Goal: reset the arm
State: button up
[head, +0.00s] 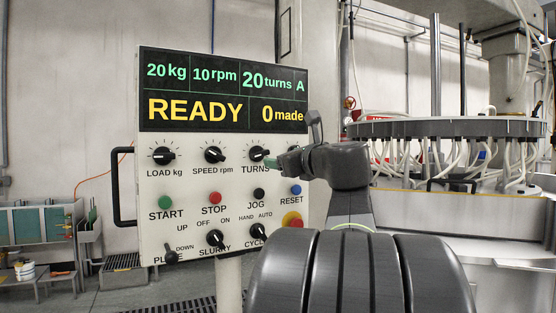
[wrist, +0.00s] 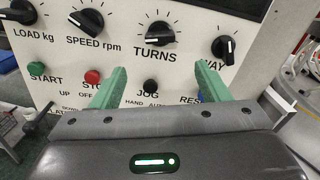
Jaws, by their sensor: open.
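My gripper (head: 274,163) is at the front of the control panel (head: 222,130), close to the TURNS knob (head: 258,154). In the wrist view my gripper (wrist: 160,80) shows two green fingers spread apart with nothing between them. The TURNS knob (wrist: 160,34) is beyond the gap between the fingers, and the black JOG button (wrist: 151,86) shows in that gap. I cannot tell whether a finger touches the panel. My arm hides the panel's upper right knob in the head view; the wrist view shows it as the WAY knob (wrist: 223,48).
The display (head: 222,92) reads READY, 20 turns and 0 made. Below are START (head: 165,202), STOP (head: 215,198) and RESET (head: 296,190) buttons and a red stop button (head: 292,220). A black handle (head: 122,187) juts out left. A large machine (head: 450,128) with hoses stands right.

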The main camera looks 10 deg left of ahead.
aim_at(263, 155)
jog(key=shift+s+d, duration=0.15)
jog(key=p+x, duration=0.2)
jog(key=x, duration=1.2)
jog(key=shift+d, duration=0.1)
